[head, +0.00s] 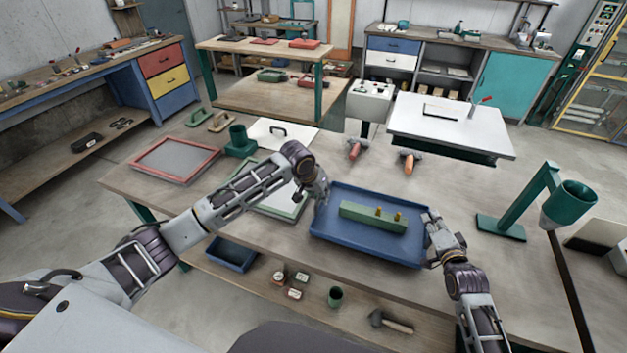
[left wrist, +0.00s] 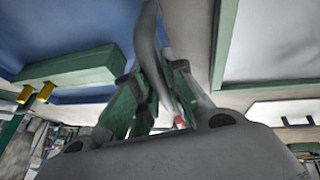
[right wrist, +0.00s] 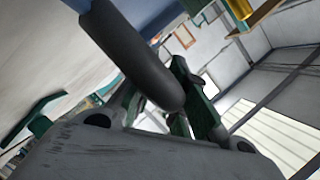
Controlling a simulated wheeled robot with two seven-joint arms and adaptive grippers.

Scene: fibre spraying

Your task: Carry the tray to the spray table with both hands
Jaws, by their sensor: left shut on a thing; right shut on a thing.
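The blue tray (head: 330,230) is at the front middle of the wooden bench in the head view, carrying a green block (head: 372,219) with brass pegs on top. I cannot tell whether it touches the bench. My left gripper (head: 319,193) is at its left end, shut on a grey handle. The left wrist view shows the tray's blue floor (left wrist: 115,20) and the left fingers (left wrist: 155,100) around that handle. My right gripper (head: 434,240) is at its right end, shut on a dark round handle seen between the fingers (right wrist: 185,105) in the right wrist view. Which surface is the spray table is unclear.
A white-topped unit (head: 450,118) stands behind the bench. A green stand with a cup (head: 572,200) is right of the tray. A red-framed screen (head: 172,160) and green-framed panel (head: 285,205) lie left. Bare bench surrounds the tray's right.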

